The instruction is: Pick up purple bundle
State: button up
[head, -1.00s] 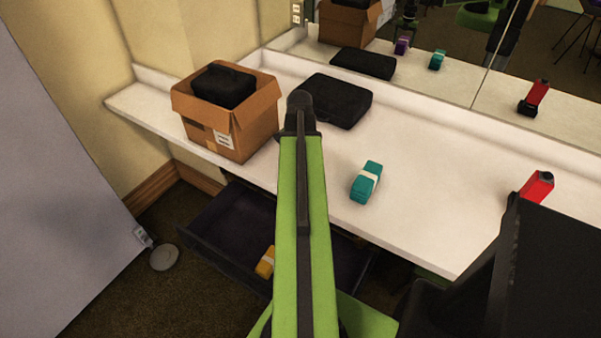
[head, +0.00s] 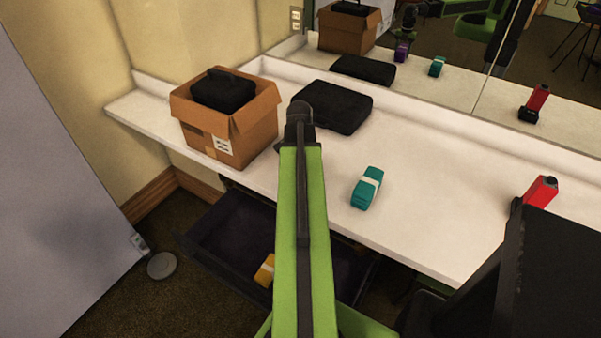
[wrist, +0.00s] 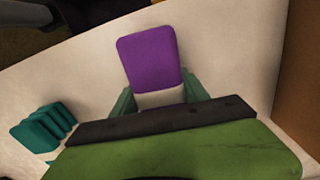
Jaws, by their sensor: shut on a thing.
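The purple bundle (wrist: 147,58) with its pale band shows in the wrist view, between the two green fingers of my gripper (wrist: 158,96). My gripper is shut on it at the banded part. In the head view my own arm hides the bundle and the gripper. The bundle's reflection (head: 401,53) shows in the mirror, below the reflected arm. I cannot tell whether the bundle is clear of the counter.
A teal bundle (head: 367,188) lies on the white counter (head: 420,215). A cardboard box (head: 236,140) with a black case (head: 223,92), a flat black case (head: 332,106) and a red device (head: 540,193) stand on it. Below, an open drawer (head: 215,235) holds a yellow bundle (head: 265,269).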

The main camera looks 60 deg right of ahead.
jog(key=shift+r+p, duration=0.65)
jog(key=r+p, duration=0.4)
jog(key=shift+s, duration=0.2)
jog(key=shift+s+d+r+p, duration=0.25)
jog(key=shift+s+r+p, duration=0.7)
jog(key=shift+s, duration=0.9)
jog(key=shift+s+d+r+p, duration=0.2)
jog(key=shift+s+r+p, duration=0.75)
jog(key=shift+s, duration=0.95)
jog(key=shift+s+d+r+p, duration=0.25)
jog(key=shift+s+r+p, duration=0.7)
jog(key=shift+s, duration=0.9)
